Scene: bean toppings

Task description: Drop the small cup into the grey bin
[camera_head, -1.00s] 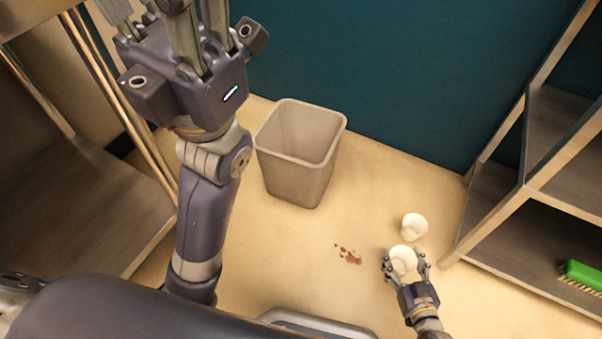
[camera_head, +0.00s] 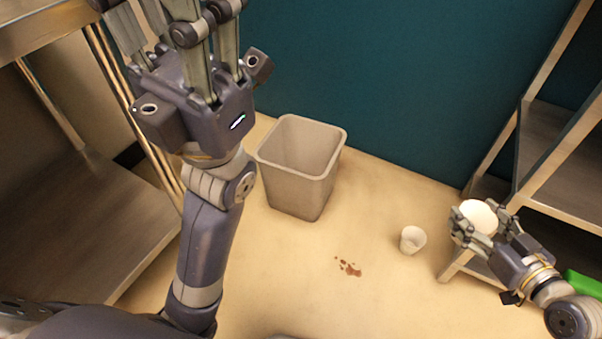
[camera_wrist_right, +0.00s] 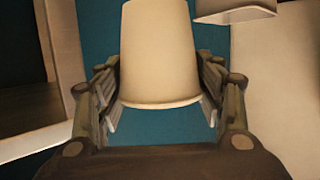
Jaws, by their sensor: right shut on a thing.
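My right gripper (camera_head: 477,220) is shut on a white cup (camera_head: 479,214), raised above the floor by the right shelf. The held cup fills the middle of the right wrist view (camera_wrist_right: 160,55), between the fingers. A second white cup (camera_head: 412,240) stands on the floor to the left of my right gripper. The grey bin (camera_head: 297,190) stands on the floor by the teal wall, well left of both cups; its visible inside looks empty. My left gripper (camera_head: 180,15) is raised at the top left, with its fingertips cut off by the frame edge.
Brown spilled bits (camera_head: 348,268) lie on the floor between the bin and the standing cup. A metal shelf (camera_head: 560,190) stands at the right, close to my right gripper, with a green brush (camera_head: 583,284) low on it. Another shelf (camera_head: 90,220) stands at the left.

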